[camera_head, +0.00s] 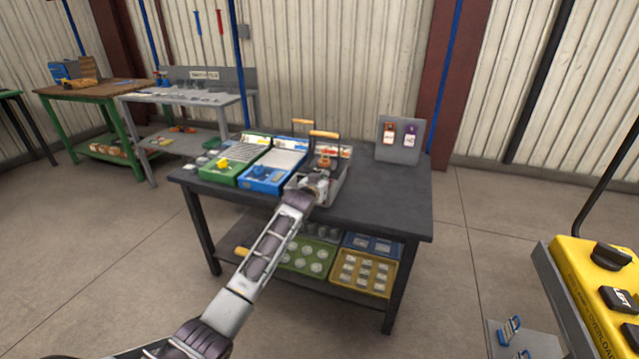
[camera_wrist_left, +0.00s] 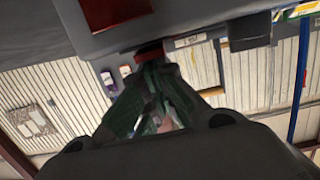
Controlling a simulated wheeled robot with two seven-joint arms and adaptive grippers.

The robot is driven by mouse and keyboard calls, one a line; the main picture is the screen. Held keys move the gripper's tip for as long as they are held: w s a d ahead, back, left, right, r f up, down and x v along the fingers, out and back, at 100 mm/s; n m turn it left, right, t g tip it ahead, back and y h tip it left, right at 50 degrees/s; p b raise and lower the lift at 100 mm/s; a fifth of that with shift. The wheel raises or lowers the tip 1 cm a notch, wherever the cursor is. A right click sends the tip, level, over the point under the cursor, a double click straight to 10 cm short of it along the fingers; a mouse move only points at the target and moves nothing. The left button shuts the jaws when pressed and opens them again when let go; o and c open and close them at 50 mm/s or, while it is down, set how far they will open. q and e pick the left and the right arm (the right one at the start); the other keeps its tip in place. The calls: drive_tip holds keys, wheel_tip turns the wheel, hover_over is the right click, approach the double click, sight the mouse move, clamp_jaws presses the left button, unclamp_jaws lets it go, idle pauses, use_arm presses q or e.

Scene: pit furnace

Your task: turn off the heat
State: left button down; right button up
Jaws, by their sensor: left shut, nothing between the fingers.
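On the dark table a grey box (camera_head: 335,186) stands at the right of a row, with an orange-brown part (camera_head: 324,162) on it. I cannot tell for sure which part controls the heat. My left gripper (camera_head: 318,184) is at the front of the grey box, shut and empty. In the left wrist view the closed fingers (camera_wrist_left: 152,68) meet close to a small red part (camera_wrist_left: 150,52) on a grey surface; whether they touch it I cannot tell. My right gripper is not in view.
A green box (camera_head: 236,172) and a blue box (camera_head: 270,178) stand left of the grey one. A grey board (camera_head: 400,150) with two tags stands behind on the table (camera_head: 395,200). A yellow control box (camera_head: 580,290) with a black knob is at the right. The table's right side is clear.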

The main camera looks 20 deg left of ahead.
use_arm(q)
drive_tip(key=shift+s, duration=0.1)
drive_tip(key=v, duration=1.1)
drive_tip(key=shift+s, duration=0.3)
idle(0.3)
idle(0.5)
